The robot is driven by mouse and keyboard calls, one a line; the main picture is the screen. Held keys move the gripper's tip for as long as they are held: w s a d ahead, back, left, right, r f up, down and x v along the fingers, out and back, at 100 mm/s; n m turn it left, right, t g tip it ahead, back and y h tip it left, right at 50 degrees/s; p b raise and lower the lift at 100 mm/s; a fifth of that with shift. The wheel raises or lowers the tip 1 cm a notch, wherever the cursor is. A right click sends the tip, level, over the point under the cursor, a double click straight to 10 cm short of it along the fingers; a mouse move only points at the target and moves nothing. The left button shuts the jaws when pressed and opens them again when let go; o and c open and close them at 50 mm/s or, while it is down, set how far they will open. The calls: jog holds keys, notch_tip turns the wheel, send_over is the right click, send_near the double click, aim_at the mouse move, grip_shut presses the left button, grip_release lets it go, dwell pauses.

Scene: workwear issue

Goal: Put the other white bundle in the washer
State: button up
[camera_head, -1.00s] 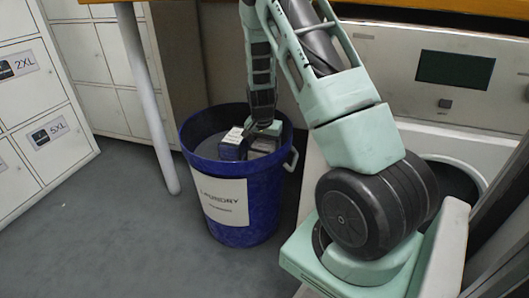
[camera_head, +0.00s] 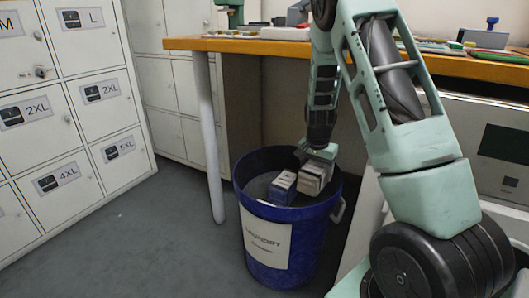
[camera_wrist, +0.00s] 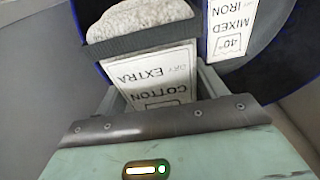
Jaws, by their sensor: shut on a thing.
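My gripper (camera_head: 318,154) points down at the blue laundry bin (camera_head: 285,248) and is shut on a white-grey bundle (camera_head: 313,180). In the wrist view the gripper (camera_wrist: 158,92) holds this bundle, grey-white cloth (camera_wrist: 135,18) with a dark band and a label reading "COTTON EXTRA DRY". The bundle is at the bin's mouth, near the right rim. A blue bundle (camera_head: 283,188) is beside it in the bin; a label reading "MIXED IRON" (camera_wrist: 231,25) shows in the wrist view. The washer (camera_head: 480,135) is at the right, its opening hidden by my arm or out of frame.
A wooden-topped bench (camera_head: 255,46) with a white leg (camera_head: 209,140) stands behind the bin, holding several small items. White size-labelled lockers (camera_head: 95,90) line the left. Grey floor (camera_head: 150,240) is clear left of the bin.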

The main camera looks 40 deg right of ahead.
jog(key=s+a+r+n+t+y+p, duration=0.1)
jog(key=a+r+n+p, duration=1.3)
jog(key=a+r+p, duration=1.1)
jog(key=a+p, duration=0.1)
jog(key=p, duration=1.1)
jog(key=shift+s+r+y, duration=0.2)
jog(key=shift+s+y, duration=0.05)
jog(key=shift+y, duration=0.15)
